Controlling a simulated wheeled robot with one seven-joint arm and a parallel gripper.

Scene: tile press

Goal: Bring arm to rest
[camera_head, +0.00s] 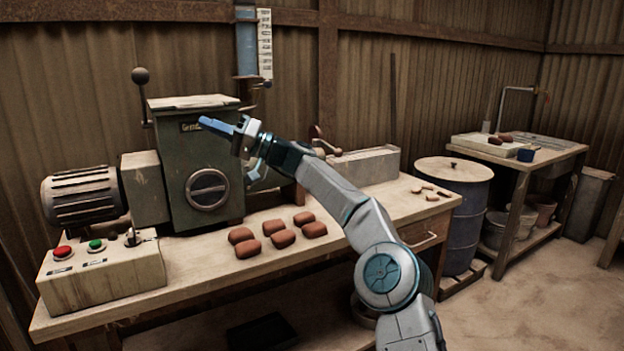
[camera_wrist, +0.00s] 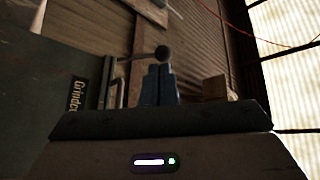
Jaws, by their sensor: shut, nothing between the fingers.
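My arm reaches up from the lower right of the head view and bends left over the workbench (camera_head: 340,240). My gripper (camera_head: 208,122) is held in front of the upper part of the green machine (camera_head: 180,160), its blue fingers pointing left. The fingers are shut with nothing between them. In the wrist view the two fingers (camera_wrist: 158,86) stand side by side, and the machine's dark side (camera_wrist: 50,85) with its lettering fills the left. The head view does not show clearly whether the gripper touches the machine.
Several reddish-brown clay blocks (camera_head: 282,238) lie on the bench before the machine. A control box (camera_head: 100,275) with red and green buttons stands front left. A lever with a black knob (camera_head: 141,76) rises at the machine's left. A blue drum (camera_head: 455,215) and side table (camera_head: 520,150) stand right.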

